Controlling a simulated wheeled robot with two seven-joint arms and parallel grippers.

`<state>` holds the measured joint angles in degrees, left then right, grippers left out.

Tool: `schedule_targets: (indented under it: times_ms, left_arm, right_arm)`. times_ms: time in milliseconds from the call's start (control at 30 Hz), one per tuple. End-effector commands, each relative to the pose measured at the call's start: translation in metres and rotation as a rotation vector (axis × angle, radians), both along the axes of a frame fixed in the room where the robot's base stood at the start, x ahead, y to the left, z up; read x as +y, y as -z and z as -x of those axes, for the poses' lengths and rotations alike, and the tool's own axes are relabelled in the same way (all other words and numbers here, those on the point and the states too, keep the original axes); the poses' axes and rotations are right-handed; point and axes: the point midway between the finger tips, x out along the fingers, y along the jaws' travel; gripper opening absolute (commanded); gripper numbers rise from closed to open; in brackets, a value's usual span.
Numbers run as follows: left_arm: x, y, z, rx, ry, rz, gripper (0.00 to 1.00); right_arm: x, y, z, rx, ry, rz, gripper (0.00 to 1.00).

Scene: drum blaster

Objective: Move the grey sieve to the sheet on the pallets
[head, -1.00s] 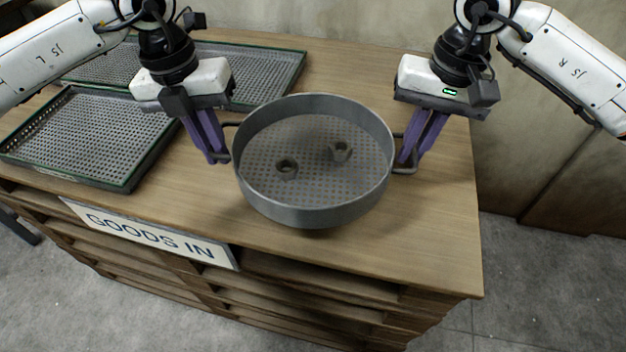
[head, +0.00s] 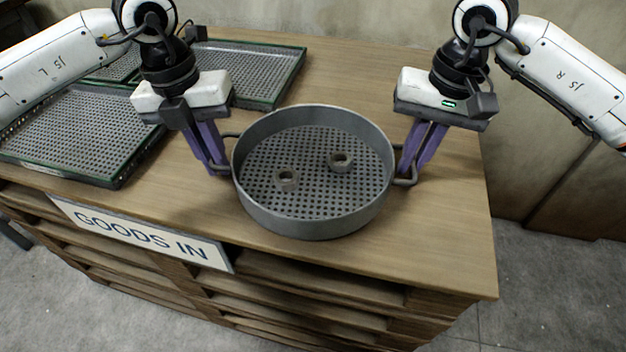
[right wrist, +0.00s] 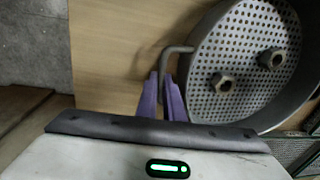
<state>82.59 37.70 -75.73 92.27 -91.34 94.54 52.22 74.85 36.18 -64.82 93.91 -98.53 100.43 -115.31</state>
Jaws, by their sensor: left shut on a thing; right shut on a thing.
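The grey sieve (head: 313,225), a round pan with a perforated floor, is over the right part of the wooden sheet (head: 440,235) on the pallets (head: 330,300). It looks about level; I cannot tell whether its base touches the sheet. Two grey nuts (head: 287,179) (head: 341,161) lie inside it. My left gripper (head: 220,168) is shut on the sieve's left handle. My right gripper (head: 408,172) is shut on the right handle. The right wrist view also shows the sieve (right wrist: 240,110) and my right gripper (right wrist: 165,80) at its handle.
Green-edged perforated trays stand left on the sheet, one at the front left (head: 75,135) and one behind (head: 255,75). A "GOODS IN" sign (head: 140,235) hangs on the front edge. The sheet is bare behind and right of the sieve. A wall (head: 560,190) stands at the right.

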Motion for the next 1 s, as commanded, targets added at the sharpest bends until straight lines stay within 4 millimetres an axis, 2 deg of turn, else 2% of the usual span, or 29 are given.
schedule_targets:
  times_ms: [67,100,200,567,667,1000]
  left_arm:
    - [0.002,0.008,0.0,0.001,-0.001,-0.005,0.0]
    - [0.003,0.006,0.0,0.002,-0.001,-0.006,0.12]
    - [0.002,0.005,0.0,0.002,-0.001,-0.005,0.26]
    - [0.001,-0.001,-0.001,-0.001,0.0,-0.001,0.26]
    - [0.002,-0.014,-0.001,-0.002,0.0,-0.001,0.26]
    - [0.011,-0.084,-0.001,-0.003,0.0,-0.002,0.26]
  right_arm:
    - [-0.003,0.008,-0.001,-0.002,0.006,0.006,0.0]
    - [-0.003,0.005,-0.001,-0.001,0.007,0.006,0.12]
    - [-0.003,0.005,-0.001,0.0,0.005,0.005,0.26]
    - [-0.001,0.004,0.0,0.0,0.001,0.001,0.26]
    - [0.0,0.004,0.0,0.0,0.001,0.001,0.26]
    - [0.0,0.004,0.0,0.0,0.0,0.0,0.26]
